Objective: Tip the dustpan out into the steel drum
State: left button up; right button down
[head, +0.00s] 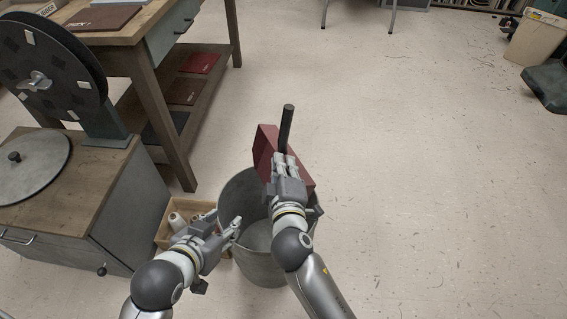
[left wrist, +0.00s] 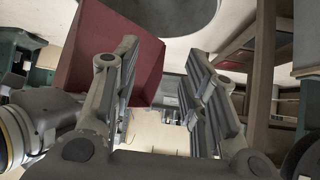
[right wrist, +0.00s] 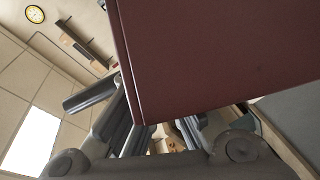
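The dark red dustpan (head: 264,148) is held tilted above the steel drum (head: 262,270), its black handle (head: 286,125) pointing up. My right gripper (head: 284,165) is shut on the handle; the pan fills much of the right wrist view (right wrist: 210,60). The grey drum stands on the floor, open at the top, its far right part hidden by my right arm. My left gripper (head: 234,230) is open and empty over the drum's left rim. In the left wrist view the dustpan (left wrist: 90,50) shows beyond the left finger. I cannot see any contents in the pan.
A small wooden box (head: 165,235) with spools stands against the drum's left side. A wooden-topped cabinet (head: 90,190) with a black reel (head: 45,70) is at left, a workbench (head: 150,30) behind. The floor (head: 430,170) to the right is clear.

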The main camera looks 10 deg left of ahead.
jog(key=shift+r, duration=0.2)
jog(key=shift+f, duration=0.1)
notch_tip(320, 180, down, 3)
jog(key=shift+r+b, duration=0.1)
jog(key=shift+b, duration=1)
pick_arm(q)
jog(key=w+d+r+t+h, duration=0.1)
jog(key=w+d+r+t, duration=0.1)
jog(key=w+r+t, duration=0.3)
notch_tip(320, 180, up, 2)
jog(key=shift+d+r+h, duration=0.15)
jog(key=shift+d+h, duration=0.05)
jog(key=shift+h, duration=0.1)
